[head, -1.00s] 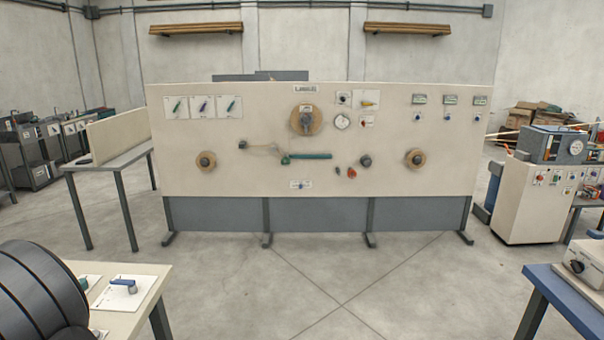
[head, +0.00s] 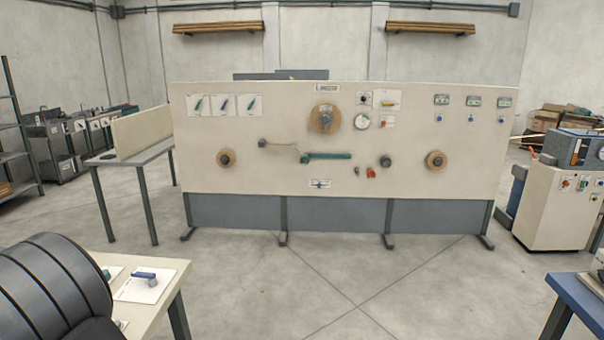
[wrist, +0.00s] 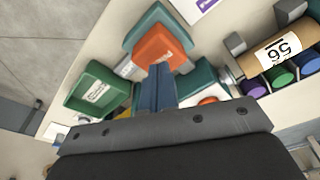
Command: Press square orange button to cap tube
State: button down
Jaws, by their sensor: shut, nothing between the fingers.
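In the wrist view, a square orange button (wrist: 157,47) sits in a green housing. My gripper (wrist: 160,70) is shut, its blue-grey fingers together and empty. The fingertips overlap the near edge of the orange button in the picture; I cannot tell whether they touch it. A cardboard tube (wrist: 278,50) with a white label "56" lies to the right, held by grey pieces. Purple, green and blue round ends (wrist: 281,75) show just below it. The gripper is out of sight in the head view.
A green tray (wrist: 92,90) stands left of the button, and another orange part (wrist: 208,101) shows beside the fingers. In the head view, a large cream panel (head: 240,130) stands across open concrete floor. A cream table (head: 177,275) is at lower left, a blue table (head: 580,300) at lower right.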

jog(key=shift+f, duration=1.5)
jog(key=shift+r, duration=4.05)
jog(key=shift+f, duration=0.1)
jog(key=shift+f, duration=2.95)
